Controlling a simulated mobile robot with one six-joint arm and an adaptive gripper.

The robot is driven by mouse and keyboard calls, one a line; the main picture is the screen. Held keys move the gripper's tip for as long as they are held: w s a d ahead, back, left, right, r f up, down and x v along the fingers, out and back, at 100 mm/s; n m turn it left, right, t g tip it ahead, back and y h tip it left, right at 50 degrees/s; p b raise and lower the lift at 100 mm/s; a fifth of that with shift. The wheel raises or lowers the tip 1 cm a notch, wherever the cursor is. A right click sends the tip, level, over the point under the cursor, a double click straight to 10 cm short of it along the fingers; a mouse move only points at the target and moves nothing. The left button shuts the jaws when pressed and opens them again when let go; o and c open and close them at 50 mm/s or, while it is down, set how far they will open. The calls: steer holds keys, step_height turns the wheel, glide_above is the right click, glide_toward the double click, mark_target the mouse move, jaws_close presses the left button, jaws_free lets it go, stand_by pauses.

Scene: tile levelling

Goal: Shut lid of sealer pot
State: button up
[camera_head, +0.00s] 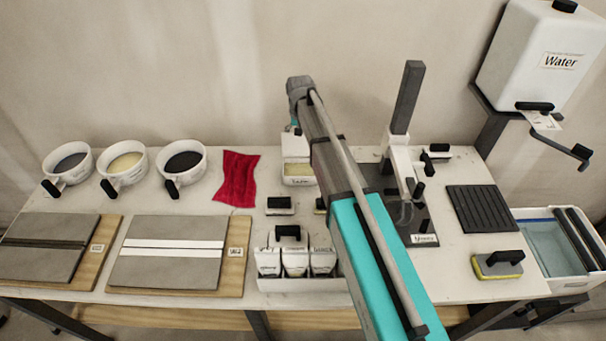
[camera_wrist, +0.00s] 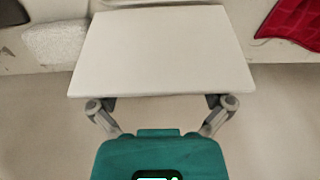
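The sealer pot (camera_head: 299,181) is a small white box with a label on its front and yellowish contents showing. It stands toward the back of the table, partly hidden by my arm. Its white lid (camera_head: 295,147) appears raised at the back of the pot. In the wrist view a flat white panel, apparently the lid (camera_wrist: 160,50), fills the upper middle. My gripper (camera_wrist: 160,104) is open and empty, with its fingers wide apart at the panel's near edge. I cannot tell whether they touch it. In the head view my gripper (camera_head: 296,127) is behind the pot, mostly hidden.
A red cloth (camera_head: 237,178) and several handled cups (camera_head: 183,162) lie left of the pot. A caddy of bottles (camera_head: 295,262) and a small block (camera_head: 279,206) are in front. A stand with a dark upright post (camera_head: 408,95) is to the right. The wall is close behind.

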mark_target(300, 141)
steer(key=c, duration=0.5)
steer(key=shift+c, duration=0.2)
steer(key=shift+s, duration=0.15)
steer(key=shift+s+r+p, duration=0.35)
steer(key=shift+s, duration=0.6)
steer(key=shift+s+r, duration=0.15)
steer(key=shift+s, duration=0.7)
